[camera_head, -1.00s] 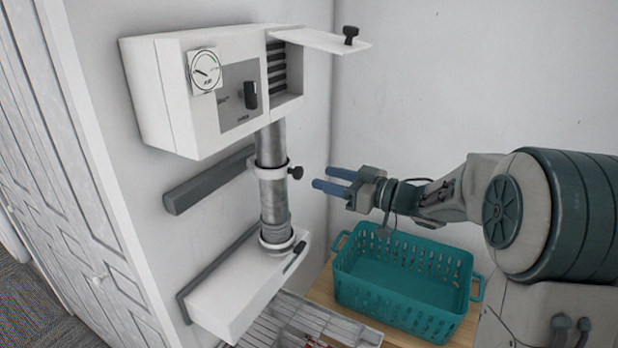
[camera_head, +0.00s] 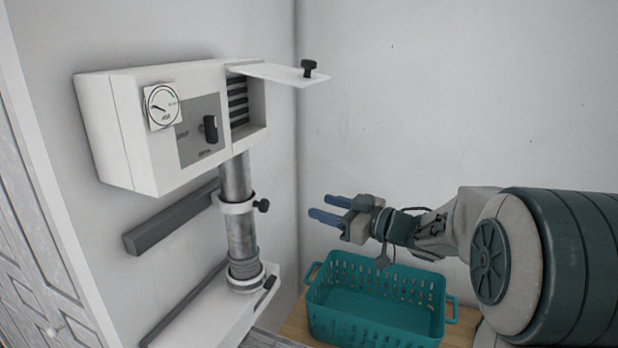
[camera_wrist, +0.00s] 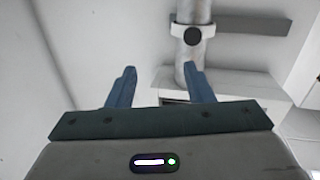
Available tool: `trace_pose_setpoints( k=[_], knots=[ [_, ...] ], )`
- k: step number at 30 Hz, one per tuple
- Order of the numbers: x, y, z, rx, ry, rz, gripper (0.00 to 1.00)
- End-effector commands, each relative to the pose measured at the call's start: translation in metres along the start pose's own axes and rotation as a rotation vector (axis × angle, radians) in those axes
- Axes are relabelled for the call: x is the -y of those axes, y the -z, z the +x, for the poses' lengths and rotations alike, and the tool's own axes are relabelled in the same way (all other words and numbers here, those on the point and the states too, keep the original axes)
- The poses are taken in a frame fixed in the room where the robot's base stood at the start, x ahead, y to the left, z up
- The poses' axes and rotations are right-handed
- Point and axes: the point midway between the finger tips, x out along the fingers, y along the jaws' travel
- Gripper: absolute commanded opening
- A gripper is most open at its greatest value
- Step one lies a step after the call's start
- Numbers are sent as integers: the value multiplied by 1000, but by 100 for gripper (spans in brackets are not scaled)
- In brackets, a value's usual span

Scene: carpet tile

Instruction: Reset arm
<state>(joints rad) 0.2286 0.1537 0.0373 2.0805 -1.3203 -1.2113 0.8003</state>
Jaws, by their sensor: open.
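My gripper (camera_head: 327,208) is open and empty, its two blue fingers pointing left in the head view. It hangs in the air above the far left part of the teal basket and to the right of the metal pipe, touching neither. In the wrist view the spread fingers (camera_wrist: 160,88) have nothing between them; the pipe (camera_wrist: 192,45) with its collar and dark knob shows beyond them.
A white wall unit (camera_head: 150,125) has a gauge, a dark switch and a raised flap (camera_head: 285,73). The pipe (camera_head: 238,190) runs down to a white lower box (camera_head: 205,318). The teal basket (camera_head: 375,315) looks empty and stands on a wooden surface. The wall right of the corner is bare.

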Motion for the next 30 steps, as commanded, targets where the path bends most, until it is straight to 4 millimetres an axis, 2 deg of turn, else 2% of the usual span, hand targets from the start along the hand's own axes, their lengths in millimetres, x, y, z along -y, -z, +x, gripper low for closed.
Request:
trace_pose_setpoints(
  k=[5,9,13,16,20,23,26,30],
  knots=[
    [-29,7,-14,90,-310,-59,47],
    [-45,3,-41,196,-536,-58,47],
    [-47,-8,-74,318,-713,-19,47],
    [-40,-22,-102,427,-823,35,47],
    [-18,-44,-138,582,-924,135,47],
    [9,-64,-163,709,-962,228,47],
    [44,-84,-186,840,-965,334,47],
    [101,-108,-210,1011,-910,485,47]
  ],
)
